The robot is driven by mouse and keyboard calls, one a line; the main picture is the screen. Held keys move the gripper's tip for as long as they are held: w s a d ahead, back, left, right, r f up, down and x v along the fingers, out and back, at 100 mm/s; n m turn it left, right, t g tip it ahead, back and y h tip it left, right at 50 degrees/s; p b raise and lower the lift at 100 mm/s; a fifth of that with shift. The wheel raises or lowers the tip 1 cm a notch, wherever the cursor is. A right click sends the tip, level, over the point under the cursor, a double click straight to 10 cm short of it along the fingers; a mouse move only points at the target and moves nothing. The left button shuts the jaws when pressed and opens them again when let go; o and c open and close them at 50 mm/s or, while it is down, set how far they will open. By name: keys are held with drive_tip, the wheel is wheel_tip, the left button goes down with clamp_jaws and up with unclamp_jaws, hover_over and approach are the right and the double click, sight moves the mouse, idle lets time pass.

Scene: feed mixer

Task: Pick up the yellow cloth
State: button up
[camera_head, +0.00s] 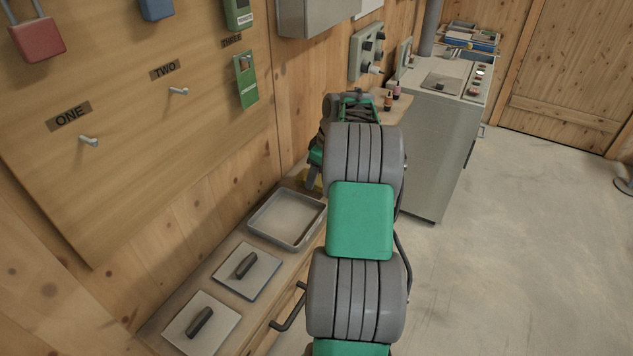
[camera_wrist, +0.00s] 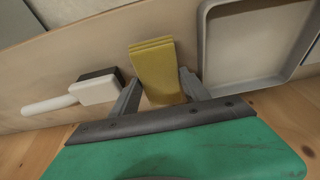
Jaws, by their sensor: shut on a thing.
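The yellow cloth (camera_wrist: 154,66) is a folded strip between the two grey fingers of my gripper (camera_wrist: 160,84) in the wrist view. The fingers are shut on its near part, and its far end sticks out beyond them. In the head view only a small yellow patch of the cloth (camera_head: 314,183) shows below my gripper (camera_head: 314,170); my arm hides the rest. I cannot tell whether the cloth touches the bench top.
A grey tray (camera_head: 255,226) lies right of the cloth in the wrist view (camera_wrist: 204,50). A white-handled brush (camera_wrist: 60,101) lies at its left. Two white plates with dark handles (camera_head: 228,279) (camera_head: 178,334) sit on the bench nearer me.

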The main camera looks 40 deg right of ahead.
drive_tip(key=s+r, duration=0.1)
drive_tip(key=r, duration=0.1)
drive_tip(key=s+a+r+b, duration=0.1)
drive_tip(key=r, duration=0.1)
drive_tip(key=s+r, duration=0.2)
drive_tip(key=shift+a+r+b, duration=0.25)
drive_tip(key=shift+a+b, duration=0.05)
drive_tip(key=shift+a, duration=0.05)
drive_tip(key=s+a+r+b, duration=0.1)
drive_tip(key=s+a+r, duration=0.3)
drive_tip(key=s, duration=0.4)
drive_tip(key=shift+s+a+r+b, duration=0.15)
drive_tip(key=shift+s+r+b, duration=0.2)
